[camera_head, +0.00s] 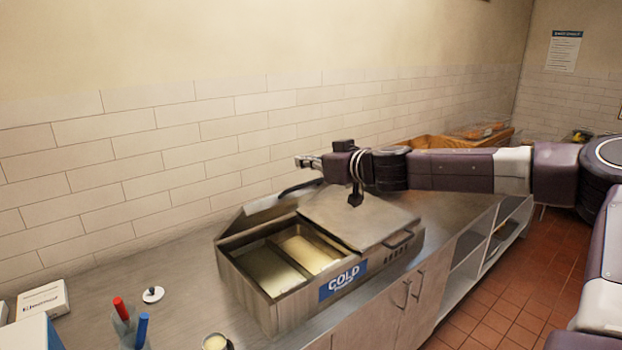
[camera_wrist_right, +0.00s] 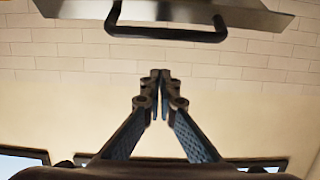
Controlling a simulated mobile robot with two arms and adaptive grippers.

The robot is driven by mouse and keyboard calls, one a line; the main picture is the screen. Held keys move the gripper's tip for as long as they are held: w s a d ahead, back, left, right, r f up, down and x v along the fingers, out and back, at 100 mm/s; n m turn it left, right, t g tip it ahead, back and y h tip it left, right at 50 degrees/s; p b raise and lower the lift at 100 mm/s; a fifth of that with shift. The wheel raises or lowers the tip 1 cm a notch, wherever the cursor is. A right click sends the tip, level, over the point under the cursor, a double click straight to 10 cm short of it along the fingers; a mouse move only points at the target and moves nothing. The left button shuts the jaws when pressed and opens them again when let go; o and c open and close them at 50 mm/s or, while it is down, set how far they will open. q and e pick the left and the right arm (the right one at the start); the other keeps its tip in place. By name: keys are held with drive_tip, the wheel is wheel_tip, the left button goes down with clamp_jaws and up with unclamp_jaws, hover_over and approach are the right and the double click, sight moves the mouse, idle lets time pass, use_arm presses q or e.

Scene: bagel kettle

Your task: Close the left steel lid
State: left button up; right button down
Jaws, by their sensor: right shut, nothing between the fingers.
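A steel cold box (camera_head: 247,287) with a COLD label stands on the counter. Its left steel lid (camera_head: 262,212) is raised at the back, and its black handle (camera_head: 300,187) is at the upper edge. The open left side shows two pale inner bins. My right gripper (camera_head: 300,161) is shut and empty, just above and behind the raised lid's handle. In the right wrist view my right gripper's fingers (camera_wrist_right: 161,78) meet below the lid (camera_wrist_right: 240,14) and its black handle (camera_wrist_right: 165,33), apart from them. My left gripper is out of view.
The right steel lid (camera_head: 350,212) lies closed under my right forearm. White-tiled wall runs close behind the counter (camera_head: 185,270). A red bottle (camera_head: 119,308), a blue bottle (camera_head: 142,328) and a white box (camera_head: 42,300) stand at the left. A wooden tray (camera_head: 430,142) is farther back.

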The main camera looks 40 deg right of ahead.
drive_tip(key=s+f, duration=0.1)
drive_tip(key=s+f+p, duration=0.1)
drive_tip(key=f, duration=0.1)
drive_tip(key=shift+s+d+f, duration=0.15)
drive_tip(key=shift+f, duration=0.1)
idle(0.4)
